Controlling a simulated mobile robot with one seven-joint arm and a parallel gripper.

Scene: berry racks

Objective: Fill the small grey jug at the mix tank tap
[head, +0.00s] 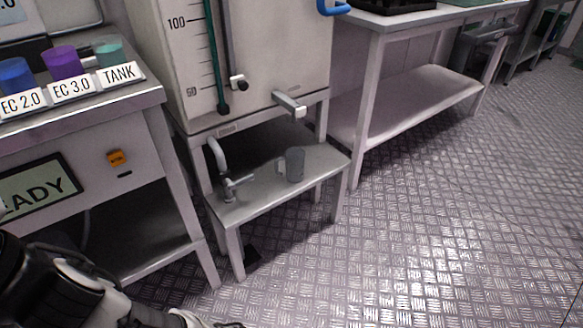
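The small grey jug (295,164) stands upright on a low grey stand (260,190) in front of the mix tank, its handle towards the left. The mix tank (275,50) is a large pale box with a level scale on its front. Its tap (290,104) sticks out low on the front, above the jug and apart from it. I cannot tell whether anything is in the jug. My arm shows at the bottom left, well away from the jug. My gripper (215,322) is mostly cut off by the bottom edge, so its fingers cannot be judged.
A curved spout with a small valve (230,183) stands on the left of the low stand. A left bench (130,105) holds blue, purple and teal cups behind labels. A long table (420,105) stands at the right. The metal floor (400,240) is clear in front.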

